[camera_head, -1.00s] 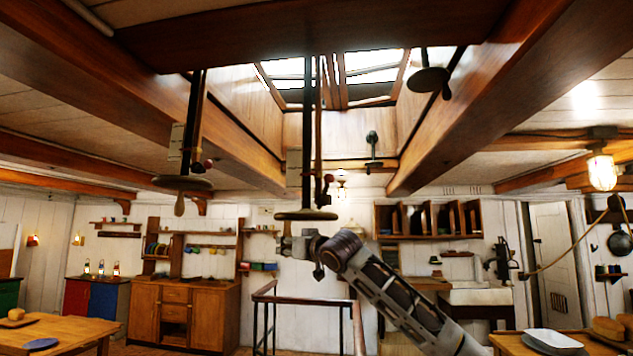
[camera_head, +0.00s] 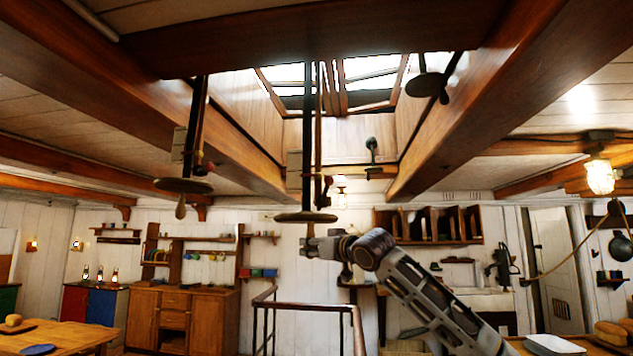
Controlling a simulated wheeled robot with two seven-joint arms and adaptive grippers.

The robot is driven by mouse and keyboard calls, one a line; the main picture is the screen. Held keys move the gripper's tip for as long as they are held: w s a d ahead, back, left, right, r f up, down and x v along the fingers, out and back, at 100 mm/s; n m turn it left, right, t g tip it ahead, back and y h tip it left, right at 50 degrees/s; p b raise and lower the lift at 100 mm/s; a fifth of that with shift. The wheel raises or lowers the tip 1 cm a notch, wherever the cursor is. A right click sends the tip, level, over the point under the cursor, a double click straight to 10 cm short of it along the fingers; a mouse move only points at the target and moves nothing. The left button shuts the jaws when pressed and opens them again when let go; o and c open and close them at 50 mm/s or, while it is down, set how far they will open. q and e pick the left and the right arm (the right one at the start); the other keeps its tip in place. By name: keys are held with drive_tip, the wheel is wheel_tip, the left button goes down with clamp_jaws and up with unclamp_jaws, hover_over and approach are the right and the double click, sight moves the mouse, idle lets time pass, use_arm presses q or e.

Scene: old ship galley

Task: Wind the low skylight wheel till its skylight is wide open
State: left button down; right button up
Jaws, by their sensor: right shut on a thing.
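The low skylight wheel (camera_head: 305,217) is a flat dark disc at the bottom of a long black rod, in the middle of the view. It hangs lower than the other wheels. My right gripper (camera_head: 309,244) is just under it, shut on the wheel's handle (camera_head: 310,231), which points down and is mostly hidden by the fingers. The skylight (camera_head: 335,80) overhead shows two framed panes with bright light and dark gaps around them. I cannot tell how far each pane stands open. My left gripper is not in view.
A second wheel (camera_head: 183,185) hangs to the left and a third (camera_head: 427,85) is higher at the right. Thick beams (camera_head: 490,110) frame the skylight well. A railing (camera_head: 310,304) stands below my right gripper. A table (camera_head: 90,337) is at lower left.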

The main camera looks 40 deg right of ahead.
drive_tip(key=d, duration=0.1)
drive_tip(key=s+d, duration=0.1)
drive_tip(key=shift+d+r, duration=0.15)
drive_tip(key=shift+d, duration=0.25)
drive_tip(key=d, duration=0.2)
drive_tip(key=w+d+p, duration=0.1)
drive_tip(key=d, duration=0.2)
drive_tip(key=shift+d, duration=0.15)
